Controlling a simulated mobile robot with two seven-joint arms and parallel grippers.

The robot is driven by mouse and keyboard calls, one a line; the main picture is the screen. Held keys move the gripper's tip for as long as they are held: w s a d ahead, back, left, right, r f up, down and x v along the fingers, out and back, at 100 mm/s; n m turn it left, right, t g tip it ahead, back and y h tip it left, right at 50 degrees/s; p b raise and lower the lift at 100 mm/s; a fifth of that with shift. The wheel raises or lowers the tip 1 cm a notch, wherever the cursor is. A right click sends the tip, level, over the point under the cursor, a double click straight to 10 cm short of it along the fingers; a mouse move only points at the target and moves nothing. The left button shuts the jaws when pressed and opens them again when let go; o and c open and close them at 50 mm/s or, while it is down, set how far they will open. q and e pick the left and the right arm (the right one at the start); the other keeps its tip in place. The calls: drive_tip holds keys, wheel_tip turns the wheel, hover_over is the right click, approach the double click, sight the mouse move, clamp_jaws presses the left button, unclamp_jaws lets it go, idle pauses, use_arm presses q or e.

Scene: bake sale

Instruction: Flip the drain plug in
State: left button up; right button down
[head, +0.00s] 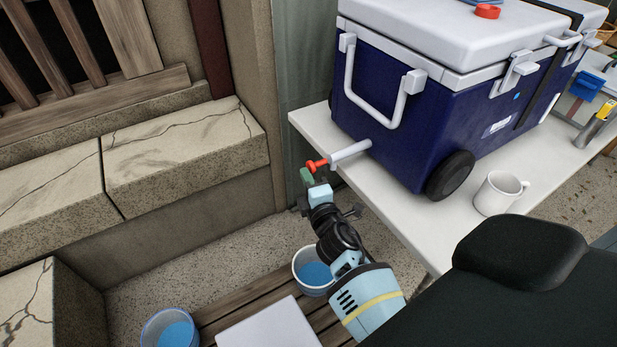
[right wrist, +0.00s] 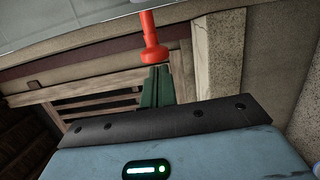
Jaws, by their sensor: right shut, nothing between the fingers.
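The blue cooler (head: 420,120) with a white lid stands on the white table. A white drain spout (head: 350,152) sticks out low from its side. The red drain plug (head: 317,164) is at the spout's outer end; it also shows in the right wrist view (right wrist: 152,38), just beyond my fingertips. My right gripper (head: 306,175) is shut and empty, its green fingers just below and left of the plug. In the right wrist view its fingertips (right wrist: 157,70) come close under the plug's knob; I cannot tell whether they touch. My left gripper is not in view.

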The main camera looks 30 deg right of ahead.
idle(0.4)
drive_tip(key=shift+d, duration=1.35)
